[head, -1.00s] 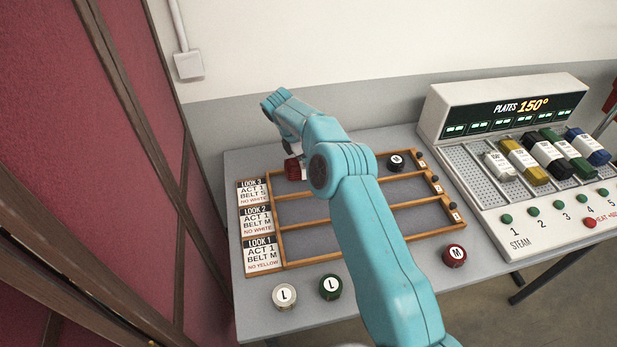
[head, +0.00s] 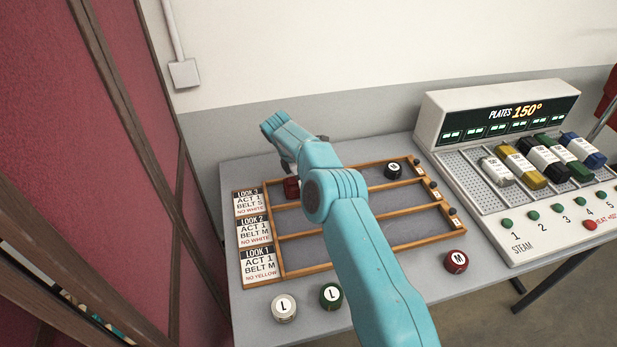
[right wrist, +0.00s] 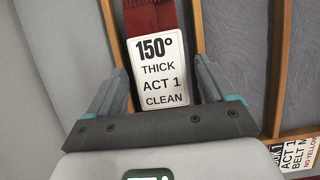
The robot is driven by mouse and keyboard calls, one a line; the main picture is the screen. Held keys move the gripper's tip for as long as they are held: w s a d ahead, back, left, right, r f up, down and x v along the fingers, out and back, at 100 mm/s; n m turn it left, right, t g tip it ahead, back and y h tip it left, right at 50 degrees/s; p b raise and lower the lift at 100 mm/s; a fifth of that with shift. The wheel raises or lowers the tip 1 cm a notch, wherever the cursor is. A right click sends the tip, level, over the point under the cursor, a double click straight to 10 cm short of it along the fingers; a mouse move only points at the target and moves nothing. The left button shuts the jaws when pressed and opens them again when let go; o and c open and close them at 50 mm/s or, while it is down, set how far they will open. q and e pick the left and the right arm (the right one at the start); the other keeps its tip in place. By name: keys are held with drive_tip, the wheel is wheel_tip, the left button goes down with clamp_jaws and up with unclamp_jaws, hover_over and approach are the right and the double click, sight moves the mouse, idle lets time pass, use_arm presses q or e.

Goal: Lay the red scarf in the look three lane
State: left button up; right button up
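The red scarf (head: 291,188), a folded dark red bundle, is at the left end of the look three lane (head: 336,184), the back lane of the wooden rack. In the right wrist view the scarf (right wrist: 151,17) carries a white tag (right wrist: 160,72) reading 150°, thick, act 1, clean, and sits between two wooden strips. My right gripper (right wrist: 162,88) has one finger on each side of it, and the scarf fills the gap. In the head view my arm hides the fingertips and part of the scarf. Whether the scarf touches the lane floor is unclear. My left gripper is not in view.
The look three card (head: 248,203) is left of the lane. A black roll (head: 394,170) sits at the lane's right end. White (head: 284,307), green (head: 331,296) and red (head: 456,261) rolls stand in front of the rack. A steam unit (head: 515,235) is right. The front lanes look empty.

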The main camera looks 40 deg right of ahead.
drive_tip(key=shift+r, duration=0.2)
drive_tip(key=v, duration=0.4)
drive_tip(key=shift+w+a+r, duration=0.25)
drive_tip(key=shift+w+a, duration=0.05)
drive_tip(key=shift+w, duration=0.05)
drive_tip(key=s+p+v, duration=0.1)
drive_tip(key=p+v, duration=0.6)
drive_tip(key=p, duration=0.1)
drive_tip(key=shift+w, duration=0.3)
